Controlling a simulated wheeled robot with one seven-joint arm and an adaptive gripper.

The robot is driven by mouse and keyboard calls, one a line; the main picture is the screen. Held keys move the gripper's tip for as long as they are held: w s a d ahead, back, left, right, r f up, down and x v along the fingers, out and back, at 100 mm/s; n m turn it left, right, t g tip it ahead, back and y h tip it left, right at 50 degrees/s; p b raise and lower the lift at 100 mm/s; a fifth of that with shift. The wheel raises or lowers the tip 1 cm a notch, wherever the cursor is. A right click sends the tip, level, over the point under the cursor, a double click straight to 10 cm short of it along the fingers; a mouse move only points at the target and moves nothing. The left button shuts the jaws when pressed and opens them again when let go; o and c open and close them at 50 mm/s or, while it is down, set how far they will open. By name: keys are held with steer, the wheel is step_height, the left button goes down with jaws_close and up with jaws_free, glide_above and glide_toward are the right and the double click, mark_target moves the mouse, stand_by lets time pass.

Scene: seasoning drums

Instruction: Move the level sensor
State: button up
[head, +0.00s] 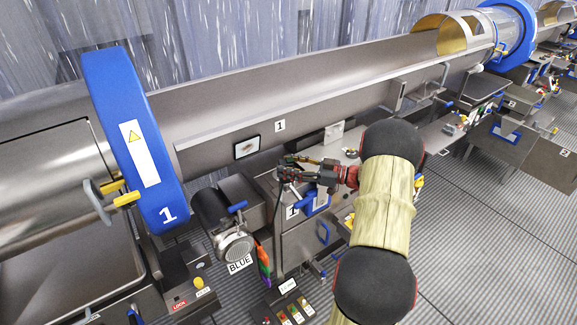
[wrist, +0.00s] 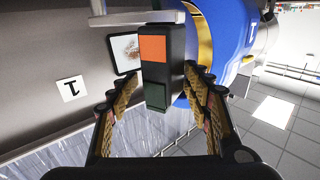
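A dark upright block with an orange patch above a green patch (wrist: 154,75) stands in the middle of the wrist view. It may be the level sensor, but no label confirms this. My gripper (wrist: 157,108) is open, with its two yellow-padded fingers apart on either side of the block's lower end. A gap shows between the block and each finger; I cannot tell how deep the block sits between them. In the head view my gripper (head: 287,168) is small and points left, in front of the long metal trough. I cannot pick out the block there.
A small framed screen (head: 247,147) and a "1" label (head: 280,126) are on the trough (head: 330,85) close to the gripper. A blue drum ring (head: 135,140) stands left. A motor (head: 233,246) and steel cabinet (head: 304,243) are below. Striped floor (head: 480,240) is open at right.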

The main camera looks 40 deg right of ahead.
steer(key=shift+d+r, duration=0.1)
steer(key=s+d, duration=0.4)
steer(key=d, duration=0.3)
steer(key=shift+s+d, duration=0.2)
steer(key=shift+s, duration=0.2)
stand_by(0.6)
stand_by(0.5)
steer(key=v, duration=1.2)
